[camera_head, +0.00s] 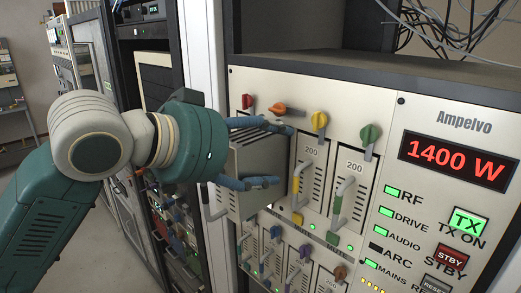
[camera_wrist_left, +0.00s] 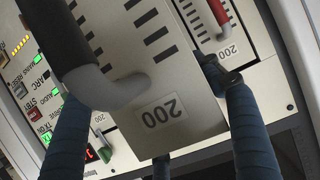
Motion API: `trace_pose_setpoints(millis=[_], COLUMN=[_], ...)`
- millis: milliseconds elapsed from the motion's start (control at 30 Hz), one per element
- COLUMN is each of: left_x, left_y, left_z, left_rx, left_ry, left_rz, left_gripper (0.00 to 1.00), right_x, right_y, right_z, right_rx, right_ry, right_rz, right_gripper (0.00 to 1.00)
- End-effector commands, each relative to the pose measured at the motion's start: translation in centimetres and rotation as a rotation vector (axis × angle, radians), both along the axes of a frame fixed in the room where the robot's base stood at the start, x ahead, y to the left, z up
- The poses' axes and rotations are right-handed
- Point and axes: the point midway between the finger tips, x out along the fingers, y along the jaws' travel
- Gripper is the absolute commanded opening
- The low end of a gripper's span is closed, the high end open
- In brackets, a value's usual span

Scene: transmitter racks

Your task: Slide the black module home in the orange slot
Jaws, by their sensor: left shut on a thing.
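The black module (camera_head: 270,162) is a grey box with side vents. It stands partly out of the transmitter front, in the column under the orange knob (camera_head: 278,108). In the left wrist view its pale face carries a 200 label (camera_wrist_left: 161,114) and a handle with a black grip (camera_wrist_left: 75,38). My left gripper (camera_head: 268,156) is at its front, with blue fingers on either side, shut on it. The fingers also show in the left wrist view (camera_wrist_left: 158,130). The inside of the orange slot is hidden behind the module. My right gripper is not in view.
Seated modules with a yellow handle (camera_head: 298,190) and a green handle (camera_head: 339,197) stand to the right. A red-handled module (camera_wrist_left: 214,18) shows beside the held one. A lower row of coloured knobs (camera_head: 305,252) and a display panel (camera_head: 458,160) are near.

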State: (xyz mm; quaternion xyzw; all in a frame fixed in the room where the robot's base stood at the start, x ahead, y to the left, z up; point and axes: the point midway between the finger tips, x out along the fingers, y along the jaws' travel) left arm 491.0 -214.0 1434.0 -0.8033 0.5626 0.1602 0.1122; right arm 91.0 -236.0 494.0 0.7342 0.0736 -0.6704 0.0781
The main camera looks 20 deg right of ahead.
Motion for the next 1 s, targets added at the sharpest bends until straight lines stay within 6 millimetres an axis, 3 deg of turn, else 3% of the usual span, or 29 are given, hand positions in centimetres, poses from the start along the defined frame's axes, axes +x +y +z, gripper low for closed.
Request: trace_pose_setpoints(millis=[100, 133, 233, 633, 1000], left_x=[0.0, 0.0, 0.0, 0.0, -2.3], left_y=[-0.3, -0.3, -0.3, 0.4, 6.7], left_z=[0.5, 0.4, 0.4, 0.1, 3.1], left_rx=[-0.008, -0.009, -0.008, 0.002, -0.003], left_ry=[-0.004, -0.005, -0.005, 0.001, -0.005], left_rz=[-0.002, -0.001, -0.001, 0.002, 0.003], left_gripper=[0.09, 0.70, 0.88, 0.88, 0.88], right_x=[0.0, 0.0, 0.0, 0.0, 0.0], right_y=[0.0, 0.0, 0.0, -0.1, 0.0], right_z=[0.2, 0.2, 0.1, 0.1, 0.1], right_rx=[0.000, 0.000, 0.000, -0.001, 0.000], right_ry=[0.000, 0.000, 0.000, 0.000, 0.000], right_rz=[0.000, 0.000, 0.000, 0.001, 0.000], right_gripper=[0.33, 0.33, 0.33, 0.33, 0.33])
